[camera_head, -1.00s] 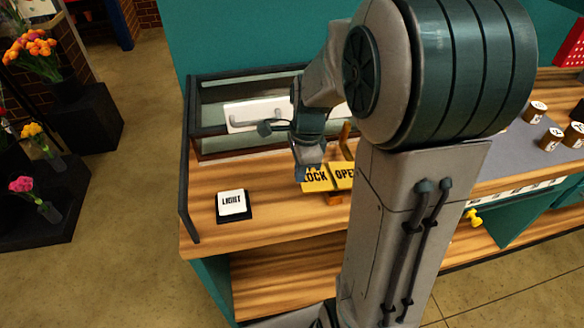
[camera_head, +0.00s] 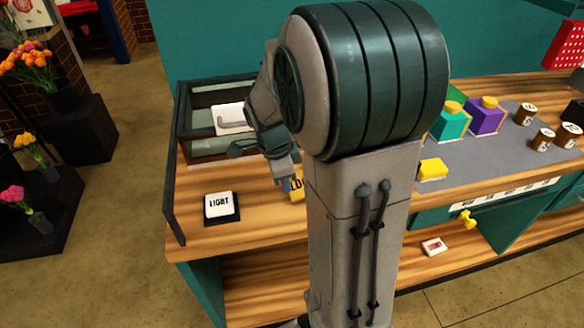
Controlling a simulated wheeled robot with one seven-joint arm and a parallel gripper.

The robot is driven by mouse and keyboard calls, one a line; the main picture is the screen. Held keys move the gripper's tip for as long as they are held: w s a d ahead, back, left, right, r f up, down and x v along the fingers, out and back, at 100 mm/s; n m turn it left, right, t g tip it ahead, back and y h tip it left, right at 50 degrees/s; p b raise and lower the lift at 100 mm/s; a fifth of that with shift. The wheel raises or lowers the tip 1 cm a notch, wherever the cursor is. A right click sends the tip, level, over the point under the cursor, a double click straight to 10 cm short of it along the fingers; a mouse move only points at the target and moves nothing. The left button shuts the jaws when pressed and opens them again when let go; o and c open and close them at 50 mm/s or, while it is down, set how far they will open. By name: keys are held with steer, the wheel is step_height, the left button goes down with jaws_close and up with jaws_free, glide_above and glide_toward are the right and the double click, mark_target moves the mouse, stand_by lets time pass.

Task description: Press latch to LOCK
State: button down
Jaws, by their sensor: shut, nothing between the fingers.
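The yellow LOCK plate (camera_head: 298,191) of the latch lies on the wooden counter, mostly covered by my arm; only its left part with the first letters shows. The OPEN plate and the latch lever are hidden behind my arm. My gripper (camera_head: 287,183) points down, fingers shut and empty, at the left edge of the LOCK plate. I cannot tell whether the fingertips touch it.
A LIGHT switch (camera_head: 220,206) sits on the counter left of my gripper. A glass-fronted case (camera_head: 205,145) with a white handle plate (camera_head: 230,119) stands behind. Teal (camera_head: 449,122) and purple (camera_head: 485,117) blocks, a yellow block (camera_head: 433,169) and labelled pots (camera_head: 543,138) stand on the right.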

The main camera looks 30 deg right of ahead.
steer(key=shift+s+a+f, duration=0.1)
steer(key=shift+a+f, duration=0.1)
steer(key=shift+f, duration=0.1)
steer(key=w+a+r+p, duration=0.1)
steer(key=a+r+p, duration=0.1)
steer(key=r, duration=1.2)
steer(key=shift+a, duration=0.6)
steer(key=s+a+f+n+t+y, duration=0.1)
steer(key=s+a+f+n, duration=0.1)
steer(key=s+n, duration=0.4)
steer(key=s+a+f+n+t, duration=0.2)
steer(key=s+n, duration=0.5)
steer(key=n, duration=0.8)
steer(key=shift+s+a+y, duration=0.15)
steer(key=shift+a+y, duration=0.25)
steer(key=shift+a, duration=0.25)
